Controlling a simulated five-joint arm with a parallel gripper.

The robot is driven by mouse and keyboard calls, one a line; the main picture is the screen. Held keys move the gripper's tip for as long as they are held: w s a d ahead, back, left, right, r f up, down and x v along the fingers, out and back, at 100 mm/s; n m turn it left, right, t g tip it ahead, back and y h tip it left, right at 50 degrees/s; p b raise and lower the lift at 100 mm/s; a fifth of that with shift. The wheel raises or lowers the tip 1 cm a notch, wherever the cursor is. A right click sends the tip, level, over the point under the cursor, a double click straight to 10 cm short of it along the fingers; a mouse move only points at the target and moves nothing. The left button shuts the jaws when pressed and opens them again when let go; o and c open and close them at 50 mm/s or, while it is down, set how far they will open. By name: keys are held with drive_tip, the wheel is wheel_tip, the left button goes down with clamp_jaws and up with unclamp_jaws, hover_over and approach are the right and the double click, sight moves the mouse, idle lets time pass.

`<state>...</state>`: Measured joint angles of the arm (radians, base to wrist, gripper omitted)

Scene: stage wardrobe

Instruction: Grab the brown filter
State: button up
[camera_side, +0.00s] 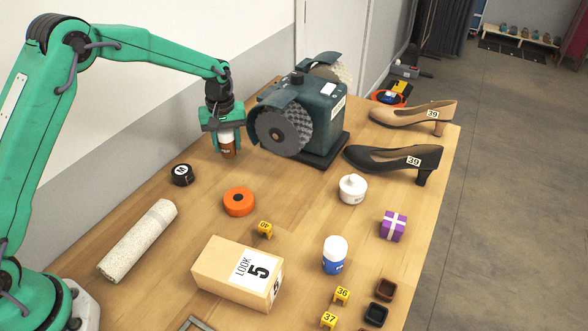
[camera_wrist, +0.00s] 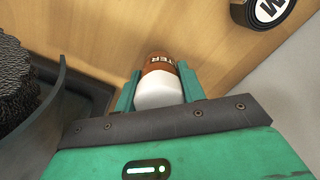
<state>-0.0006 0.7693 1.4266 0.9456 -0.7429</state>
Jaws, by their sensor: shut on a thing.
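The brown filter (camera_side: 228,148) is a small brown bottle with a white cap, standing near the wall side of the wooden table, left of the grinder. My gripper (camera_side: 226,138) is over it from above, with a jaw on each side of it. In the wrist view the brown filter (camera_wrist: 161,63) shows white lettering ending in "TER", and its white cap sits between the green jaws of my gripper (camera_wrist: 160,86). The jaws are shut on it. It looks upright; I cannot tell whether its base touches the table.
A green grinder (camera_side: 310,110) with rough wheels stands close on the right. A black tape roll (camera_side: 182,175), an orange roll (camera_side: 239,201) and a rolled pale cloth (camera_side: 138,240) lie nearer.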

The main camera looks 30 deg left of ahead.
wheel_tip(320, 180, up, 8)
drive_tip(key=shift+f, duration=0.1)
idle(0.8)
